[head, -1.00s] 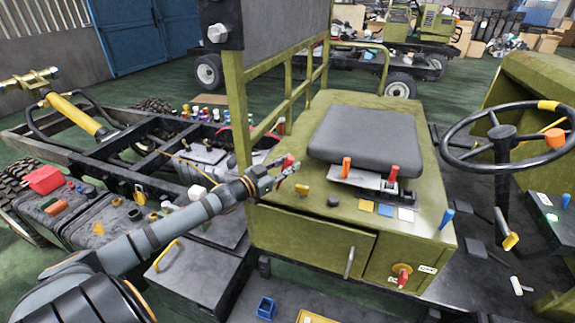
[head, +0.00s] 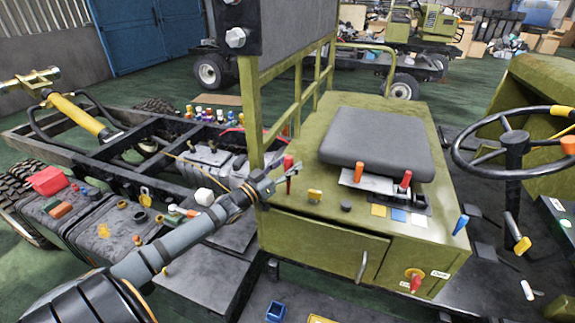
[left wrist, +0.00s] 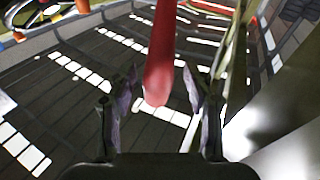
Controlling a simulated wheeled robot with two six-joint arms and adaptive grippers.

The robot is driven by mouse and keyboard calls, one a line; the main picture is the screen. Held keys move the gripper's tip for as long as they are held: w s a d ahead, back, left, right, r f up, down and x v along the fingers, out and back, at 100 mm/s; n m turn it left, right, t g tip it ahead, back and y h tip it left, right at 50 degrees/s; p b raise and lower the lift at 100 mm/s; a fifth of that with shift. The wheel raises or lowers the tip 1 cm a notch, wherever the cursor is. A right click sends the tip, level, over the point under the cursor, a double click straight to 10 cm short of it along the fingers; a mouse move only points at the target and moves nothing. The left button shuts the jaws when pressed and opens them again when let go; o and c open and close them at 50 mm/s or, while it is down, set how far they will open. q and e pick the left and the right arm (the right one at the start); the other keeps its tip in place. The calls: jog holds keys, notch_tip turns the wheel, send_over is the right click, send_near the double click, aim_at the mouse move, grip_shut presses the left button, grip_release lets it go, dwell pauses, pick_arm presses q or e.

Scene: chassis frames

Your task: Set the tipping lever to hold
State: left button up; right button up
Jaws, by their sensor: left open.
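A lever with a red grip (head: 288,166) stands near upright at the left edge of the green seat box. My left gripper (head: 272,184) is at this lever, its fingers pointing right. In the left wrist view the red grip (left wrist: 160,62) comes down from the top, its rounded end between the two spread fingers (left wrist: 155,105). The gripper is open, and I see no firm contact with the grip. No label reading "hold" is legible. My right gripper is out of view.
An orange-handled lever (head: 358,172) and another red-handled lever (head: 405,181) stand in front of the grey seat (head: 378,142). A green rail frame (head: 262,100) rises behind my gripper.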

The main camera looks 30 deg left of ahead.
pick_arm(q)
jog(key=shift+d+r, duration=0.1)
jog(key=shift+r, duration=4.9)
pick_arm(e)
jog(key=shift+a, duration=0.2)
pick_arm(q)
jog(key=shift+f, duration=0.1)
